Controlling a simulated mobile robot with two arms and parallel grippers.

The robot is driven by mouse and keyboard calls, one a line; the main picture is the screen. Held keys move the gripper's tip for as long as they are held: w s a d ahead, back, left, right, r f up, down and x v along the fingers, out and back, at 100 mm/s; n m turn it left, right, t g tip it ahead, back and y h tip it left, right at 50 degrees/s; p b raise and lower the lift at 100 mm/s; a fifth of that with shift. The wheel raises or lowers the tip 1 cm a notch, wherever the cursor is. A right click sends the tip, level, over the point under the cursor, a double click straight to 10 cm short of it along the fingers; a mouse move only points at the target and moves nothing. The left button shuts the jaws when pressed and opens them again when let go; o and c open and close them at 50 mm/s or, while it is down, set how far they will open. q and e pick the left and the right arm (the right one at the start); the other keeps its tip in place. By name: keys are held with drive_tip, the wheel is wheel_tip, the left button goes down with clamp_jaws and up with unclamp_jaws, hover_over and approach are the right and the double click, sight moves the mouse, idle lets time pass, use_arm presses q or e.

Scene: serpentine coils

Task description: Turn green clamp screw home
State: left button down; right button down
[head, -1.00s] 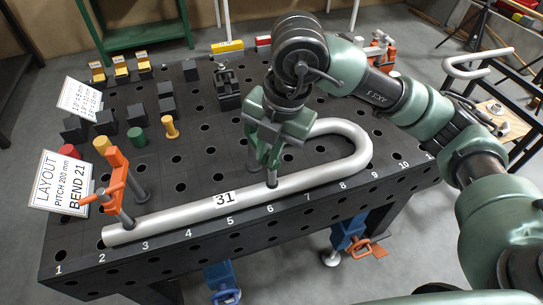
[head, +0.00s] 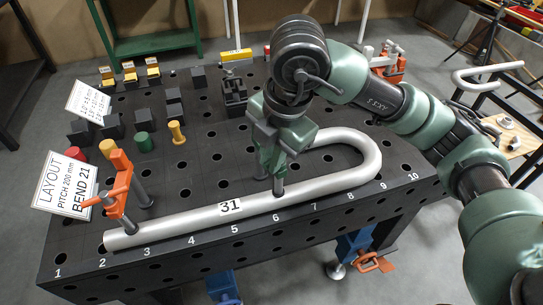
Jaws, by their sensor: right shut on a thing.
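The green clamp (head: 268,158) stands on the black table beside the bent silver pipe (head: 190,223). Its grey spindle end (head: 278,188) comes down at the pipe's straight leg, right of the 31 label; I cannot tell how firmly it presses. My right gripper (head: 283,142) reaches in from above and is shut on the green clamp screw. Gripper and clamp are both green, so their border is hard to see, and the screw's top is hidden. My left gripper is out of view.
An orange clamp (head: 121,187) stands at the pipe's left end. Red, green and yellow pegs (head: 177,132) and several black blocks (head: 113,126) stand behind it, near a layout sign (head: 66,183). The table (head: 330,222) is clear in front of the pipe.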

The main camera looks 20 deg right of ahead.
drive_tip(key=c, duration=1.5)
unclamp_jaws()
drive_tip(key=shift+r, duration=0.1)
drive_tip(key=r, duration=0.5)
drive_tip(key=s+d+r, duration=0.1)
drive_tip(key=r, duration=0.1)
drive_tip(key=shift+s+r, duration=0.1)
drive_tip(key=shift+r, duration=0.15)
drive_tip(key=shift+a, duration=0.1)
